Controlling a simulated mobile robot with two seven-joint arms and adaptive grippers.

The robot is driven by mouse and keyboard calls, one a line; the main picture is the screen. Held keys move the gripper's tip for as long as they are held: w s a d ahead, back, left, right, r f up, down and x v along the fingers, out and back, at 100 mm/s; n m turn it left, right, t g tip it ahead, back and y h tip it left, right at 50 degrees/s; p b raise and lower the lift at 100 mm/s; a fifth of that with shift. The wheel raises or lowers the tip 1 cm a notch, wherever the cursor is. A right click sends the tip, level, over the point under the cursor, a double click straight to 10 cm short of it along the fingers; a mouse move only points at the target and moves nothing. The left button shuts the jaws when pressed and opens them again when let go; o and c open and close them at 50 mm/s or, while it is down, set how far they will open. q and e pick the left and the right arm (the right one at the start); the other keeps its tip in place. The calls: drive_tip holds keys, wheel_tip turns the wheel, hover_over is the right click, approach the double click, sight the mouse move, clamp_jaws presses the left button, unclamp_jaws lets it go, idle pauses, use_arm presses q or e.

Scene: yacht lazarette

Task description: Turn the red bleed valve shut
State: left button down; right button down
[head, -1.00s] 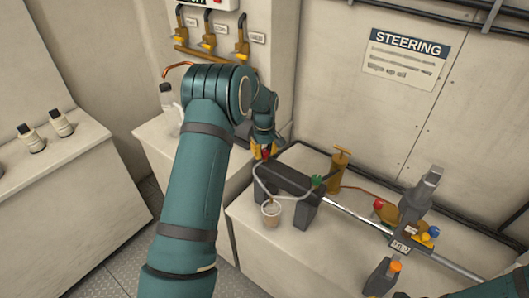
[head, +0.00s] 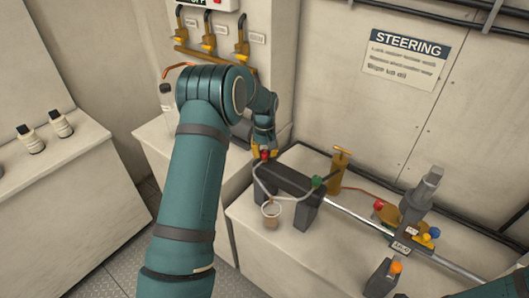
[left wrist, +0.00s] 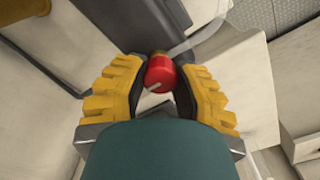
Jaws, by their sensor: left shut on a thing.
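The red bleed valve (head: 264,155) is a small red knob at the left end of the dark steering cylinder (head: 285,178). In the left wrist view the red knob (left wrist: 160,74) sits between the yellow finger pads. My left gripper (head: 264,153) is shut on it from above. A clear hose (head: 258,180) runs from near the knob to a small cup (head: 271,221) in front of the cylinder. My right gripper is out of view.
A green knob (head: 317,182) is on the cylinder's right end, beside a brass pump (head: 340,170). Another red knob (head: 379,204) sits on brass fittings farther right. A bottle (head: 166,98) stands behind my left arm.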

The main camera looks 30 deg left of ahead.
sight(264, 152)
use_arm(q)
drive_tip(key=c, duration=0.6)
unclamp_jaws()
wheel_tip(264, 152, up, 12)
idle(0.5)
